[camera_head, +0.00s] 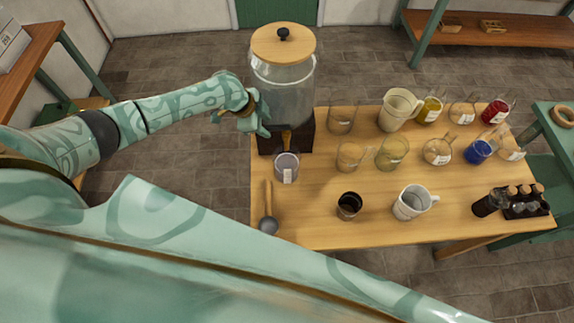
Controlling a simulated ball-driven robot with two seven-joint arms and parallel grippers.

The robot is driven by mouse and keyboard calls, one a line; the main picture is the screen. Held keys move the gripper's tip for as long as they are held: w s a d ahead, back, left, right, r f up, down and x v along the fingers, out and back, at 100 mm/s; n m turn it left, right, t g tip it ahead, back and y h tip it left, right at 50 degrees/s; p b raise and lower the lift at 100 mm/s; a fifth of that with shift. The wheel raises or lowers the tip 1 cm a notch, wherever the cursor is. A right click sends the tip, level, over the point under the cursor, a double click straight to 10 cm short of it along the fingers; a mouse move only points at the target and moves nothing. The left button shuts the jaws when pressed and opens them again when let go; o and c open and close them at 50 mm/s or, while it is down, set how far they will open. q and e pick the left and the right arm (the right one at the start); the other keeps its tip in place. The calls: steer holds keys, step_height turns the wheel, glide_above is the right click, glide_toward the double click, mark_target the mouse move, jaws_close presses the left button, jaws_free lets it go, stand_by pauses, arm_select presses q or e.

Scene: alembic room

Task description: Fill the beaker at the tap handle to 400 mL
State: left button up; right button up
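A large glass dispenser (285,92) with a wooden lid stands on a dark base at the table's back left. Its small wooden tap handle (286,138) shows at the front of the base. A clear beaker (287,168) with a white label stands upright at the tap, in front of the base. Its liquid level is too small to read. My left gripper (264,124) is beside the dispenser's lower left side, left of and a little above the tap handle. Its fingers are seen edge-on, so their opening is unclear. My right gripper is not in view.
The wooden table (310,215) holds several beakers and flasks to the right. A dark cup (349,205), a white jug (412,202) and a rack of dark bottles (524,203) stand near the front. A ladle (268,222) lies at the left edge.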

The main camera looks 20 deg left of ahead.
arm_select(q)
steer(key=o, duration=0.4)
steer(key=shift+s, duration=0.1)
steer(key=shift+o, duration=0.9)
steer(key=shift+s+r, duration=0.1)
steer(key=shift+s, duration=0.05)
steer(key=shift+r, duration=0.1)
steer(key=shift+w+r+p, duration=0.3)
steer(key=shift+r+p, duration=0.55)
steer(key=shift+p, duration=0.1)
steer(key=shift+c, duration=0.4)
step_height(320, 180, up, 6)
steer(key=p, duration=0.5)
steer(key=shift+f, duration=0.25)
steer(key=shift+s+f, duration=0.1)
